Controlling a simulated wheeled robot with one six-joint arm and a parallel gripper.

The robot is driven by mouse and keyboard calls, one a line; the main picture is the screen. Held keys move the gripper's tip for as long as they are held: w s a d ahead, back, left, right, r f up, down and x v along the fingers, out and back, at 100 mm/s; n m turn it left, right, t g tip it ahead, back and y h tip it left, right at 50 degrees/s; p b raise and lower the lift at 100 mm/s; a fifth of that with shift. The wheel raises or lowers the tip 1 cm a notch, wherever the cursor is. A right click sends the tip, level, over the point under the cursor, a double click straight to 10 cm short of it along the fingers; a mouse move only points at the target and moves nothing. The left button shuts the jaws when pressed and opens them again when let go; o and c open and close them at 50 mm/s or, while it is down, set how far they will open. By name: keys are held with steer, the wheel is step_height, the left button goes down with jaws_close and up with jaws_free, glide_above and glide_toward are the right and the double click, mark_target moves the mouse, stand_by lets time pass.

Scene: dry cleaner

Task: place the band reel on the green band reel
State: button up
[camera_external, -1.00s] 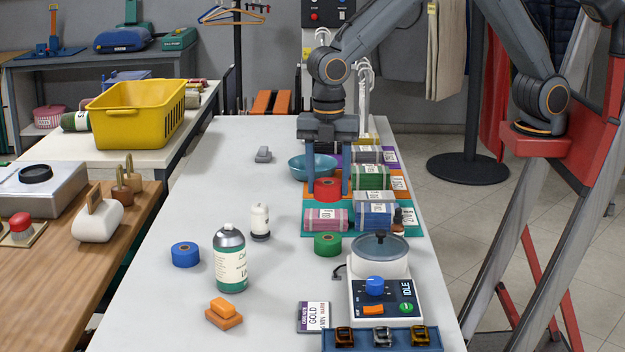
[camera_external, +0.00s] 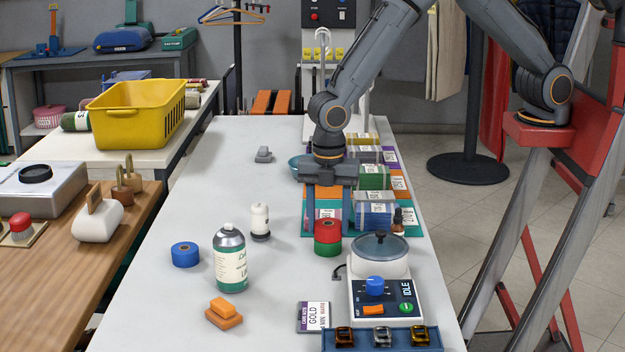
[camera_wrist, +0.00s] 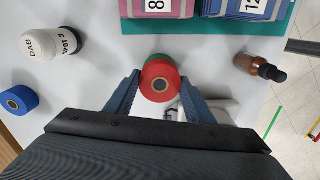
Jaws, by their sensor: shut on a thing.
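The red band reel (camera_external: 327,230) is between the fingers of my gripper (camera_external: 327,228), which is shut on it. The green band reel (camera_external: 327,248) stands on the white table directly under the red one. In the external view the red reel looks very close to or touching the green reel's top; I cannot tell if there is a gap. In the wrist view the red reel (camera_wrist: 160,82) covers most of the green reel (camera_wrist: 158,58), whose far edge shows beyond it. A blue band reel (camera_external: 185,254) stands apart at the left.
A machine with a round lid (camera_external: 378,250) stands close in front and right. Folded bundles (camera_external: 375,214) on mats lie behind. A green-labelled bottle (camera_external: 230,262), a white dabber bottle (camera_external: 260,222) and a brown dropper bottle (camera_wrist: 258,67) stand nearby. The table's left middle is mostly clear.

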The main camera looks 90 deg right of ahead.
mark_target(328, 223)
steer(key=shift+f, duration=0.15)
steer(key=o, duration=1.1)
steer(key=shift+c, duration=0.2)
step_height(328, 223, up, 12)
steer(key=b, duration=0.3)
steer(key=s+d+f+m, duration=0.2)
steer(key=s+d+m, duration=0.6)
steer(key=s+d, duration=0.2)
steer(key=s+d+f+m+t, duration=0.1)
steer(key=s+d+m, duration=0.7)
steer(key=s+d, duration=0.3)
steer(key=shift+s+f, duration=0.4)
steer(key=shift+s, duration=0.15)
